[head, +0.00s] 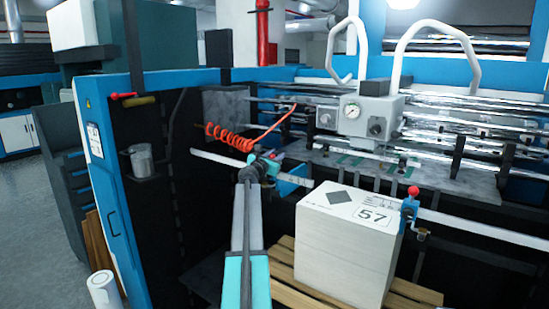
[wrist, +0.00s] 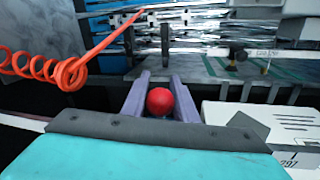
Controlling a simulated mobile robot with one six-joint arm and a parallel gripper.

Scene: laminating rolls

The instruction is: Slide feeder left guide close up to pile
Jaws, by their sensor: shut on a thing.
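The left guide (head: 292,184) is a blue block on the pale rail, left of the pile. Its red knob (wrist: 159,101) sits between the two grey fingers of my gripper (wrist: 160,98) in the wrist view, and the gripper is shut on it. In the head view my gripper (head: 268,163) reaches the guide from the left and hides part of it. The pile (head: 338,248) is a tall white stack marked 57, standing on a wooden pallet (head: 410,293). A short stretch of rail shows between guide and pile. The pile's top (wrist: 265,130) also shows in the wrist view, right of the fingers.
The right guide (head: 409,208), blue with a red knob, stands at the pile's right edge. A coiled orange hose (head: 230,138) hangs above and left of my gripper. The feeder head (head: 360,115) with its gauge is behind the pile. A blue-framed panel (head: 105,190) stands at left.

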